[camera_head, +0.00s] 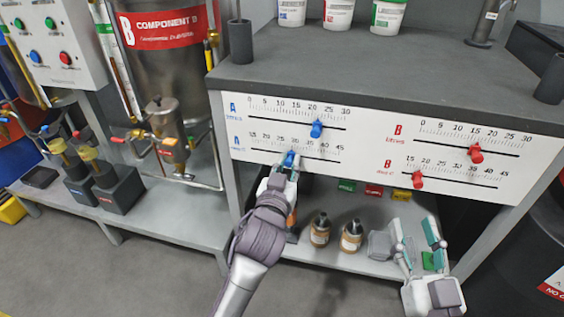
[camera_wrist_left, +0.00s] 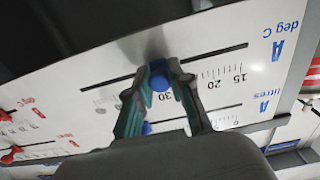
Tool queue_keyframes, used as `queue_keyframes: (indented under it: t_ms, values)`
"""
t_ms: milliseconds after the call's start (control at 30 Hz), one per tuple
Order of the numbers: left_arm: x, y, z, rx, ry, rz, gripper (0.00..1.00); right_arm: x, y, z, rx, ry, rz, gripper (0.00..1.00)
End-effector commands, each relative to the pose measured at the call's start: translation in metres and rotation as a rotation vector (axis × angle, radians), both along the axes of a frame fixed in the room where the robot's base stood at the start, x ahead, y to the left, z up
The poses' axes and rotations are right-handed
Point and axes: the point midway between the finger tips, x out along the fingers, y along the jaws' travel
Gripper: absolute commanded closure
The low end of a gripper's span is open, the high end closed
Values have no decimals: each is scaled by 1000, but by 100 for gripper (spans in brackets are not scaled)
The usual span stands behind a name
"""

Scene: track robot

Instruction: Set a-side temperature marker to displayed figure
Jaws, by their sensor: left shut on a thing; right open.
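The white scale panel (camera_head: 372,148) is on the front of the grey bench. The A deg C marker, a blue knob (camera_head: 290,158), sits near the 30 mark of the lower left scale. My left gripper (camera_head: 284,170) is shut on it. In the left wrist view the fingers (camera_wrist_left: 160,92) hold the blue deg C knob (camera_wrist_left: 159,82) from both sides, with the panel upside down. The A litres marker (camera_head: 316,128) is a second blue knob above, a little past 20. My right gripper (camera_head: 420,246) is open and empty, before the lower shelf. I see no readable temperature display.
Two red B knobs, the upper (camera_head: 475,154) and the lower (camera_head: 417,179), are on the panel's right half. Small brown bottles (camera_head: 320,230) stand on the shelf below. A control box (camera_head: 55,45) and a Component B tank (camera_head: 165,60) are at left.

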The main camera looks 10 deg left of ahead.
Motion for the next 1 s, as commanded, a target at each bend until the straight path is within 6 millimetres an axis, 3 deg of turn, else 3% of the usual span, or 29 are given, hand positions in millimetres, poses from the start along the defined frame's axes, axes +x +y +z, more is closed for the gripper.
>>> queue_keyframes:
  t_ms: [100, 133, 300, 667, 767, 1000]
  values:
    - [0, 0, -1, 0, 1, 0, 100, 0, 0, 0, 0, 0, 0, 53]
    - [0, 0, -1, 0, 1, 0, 79, 0, 0, 0, 0, -1, 0, 53]
    - [0, 0, -1, 0, 1, 0, 53, 0, 0, 0, 0, -1, 0, 53]
    - [-5, 0, -1, 0, 1, -1, 53, 0, 1, 0, 1, -1, 2, 53]
    - [-18, 1, -2, -2, 2, -1, 53, 0, 1, 0, 1, -1, 1, 53]
    - [-70, 3, -2, -3, 4, -1, 53, 0, 0, 0, 0, -2, 1, 53]
